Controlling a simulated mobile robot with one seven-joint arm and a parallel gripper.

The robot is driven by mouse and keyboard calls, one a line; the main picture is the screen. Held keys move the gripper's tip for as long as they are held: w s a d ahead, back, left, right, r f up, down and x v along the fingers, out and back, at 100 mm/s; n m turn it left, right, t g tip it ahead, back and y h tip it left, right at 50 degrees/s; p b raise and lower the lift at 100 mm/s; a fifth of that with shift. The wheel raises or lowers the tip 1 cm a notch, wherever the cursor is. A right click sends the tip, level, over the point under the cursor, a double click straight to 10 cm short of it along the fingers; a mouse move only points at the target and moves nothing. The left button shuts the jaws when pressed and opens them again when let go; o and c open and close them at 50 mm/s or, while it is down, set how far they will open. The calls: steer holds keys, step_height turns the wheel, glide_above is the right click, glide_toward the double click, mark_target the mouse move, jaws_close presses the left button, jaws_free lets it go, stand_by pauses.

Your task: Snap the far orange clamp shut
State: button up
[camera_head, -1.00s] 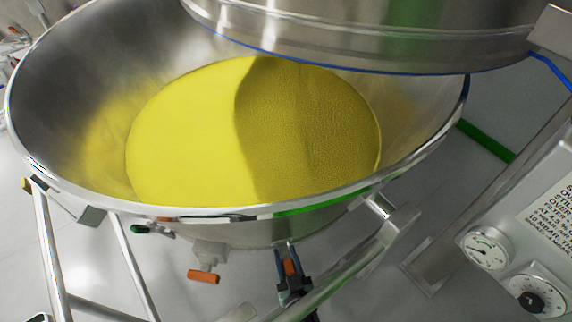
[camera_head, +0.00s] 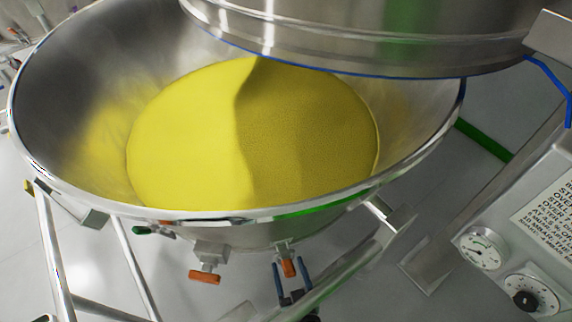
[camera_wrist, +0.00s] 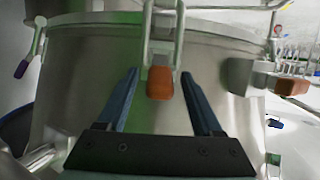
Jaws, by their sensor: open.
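Two orange clamp handles show under the bowl's rim in the head view. One orange clamp handle (camera_head: 289,267) is at the lower middle, and the other orange clamp (camera_head: 204,277) is to its left. My gripper (camera_head: 290,265) is open, with its two blue fingers on either side of the middle handle. In the wrist view this handle (camera_wrist: 160,83) hangs from a metal wire loop (camera_wrist: 163,35) between my fingertips (camera_wrist: 159,72), with a gap on each side. The other orange handle (camera_wrist: 292,86) is at the right there. I cannot tell whether either clamp is latched.
The steel bowl (camera_head: 60,100) holds yellow powder (camera_head: 185,135). A steel vessel (camera_head: 350,35) overhangs it. A panel with gauges (camera_head: 483,250) stands at the right, and frame tubes (camera_head: 50,245) at the left. A purple handle (camera_wrist: 23,68) shows in the wrist view.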

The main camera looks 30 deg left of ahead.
steer(key=p+v, duration=0.1)
steer(key=v, duration=0.8)
steer(key=shift+p, duration=0.35)
steer(key=shift+s, duration=0.1)
